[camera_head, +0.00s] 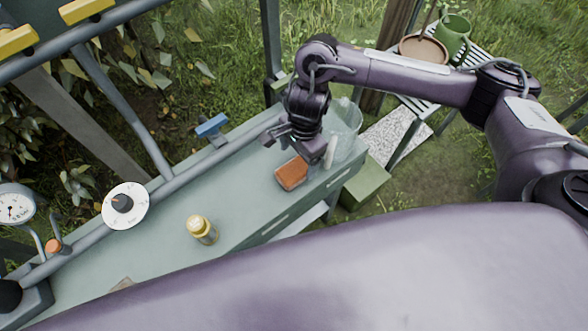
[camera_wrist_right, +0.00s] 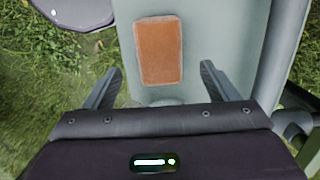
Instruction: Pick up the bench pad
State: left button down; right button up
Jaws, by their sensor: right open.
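The bench pad, an orange-brown rectangle (camera_head: 291,173), lies flat on the pale green bench (camera_head: 240,185), towards its far end. In the right wrist view the pad (camera_wrist_right: 159,50) lies ahead of the fingers, centred between them in the picture. My right gripper (camera_head: 299,146) is above the bench, just beyond the pad in the head view. Its two fingers (camera_wrist_right: 161,75) are spread wide with nothing between them. They look apart from the pad. My left gripper is not in view.
A yellow-lidded jar (camera_head: 202,230) stands on the bench. A clear container (camera_head: 345,122) is close beside my right gripper. A grey rail with a white dial (camera_head: 125,205) and a blue handle (camera_head: 211,125) runs along the bench's left side. A slatted table (camera_head: 465,55) stands upper right.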

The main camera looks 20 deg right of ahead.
aim_at(294, 169)
jog(key=shift+s+a+f+p, duration=0.15)
jog(key=shift+f+p, duration=0.15)
jog(key=shift+f, duration=0.3)
jog(key=shift+s+a+f+p, duration=0.15)
jog(key=shift+f+p, duration=0.15)
jog(key=shift+f, duration=0.3)
notch_tip(294, 169, down, 2)
jog(key=shift+w+a+f, duration=0.1)
jog(key=shift+f, duration=0.15)
jog(key=c, duration=1.1)
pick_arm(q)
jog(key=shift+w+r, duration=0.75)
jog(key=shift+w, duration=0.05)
pick_arm(e)
jog(key=shift+o, duration=0.2)
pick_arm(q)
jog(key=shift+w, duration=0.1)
pick_arm(e)
jog(key=shift+r, duration=0.1)
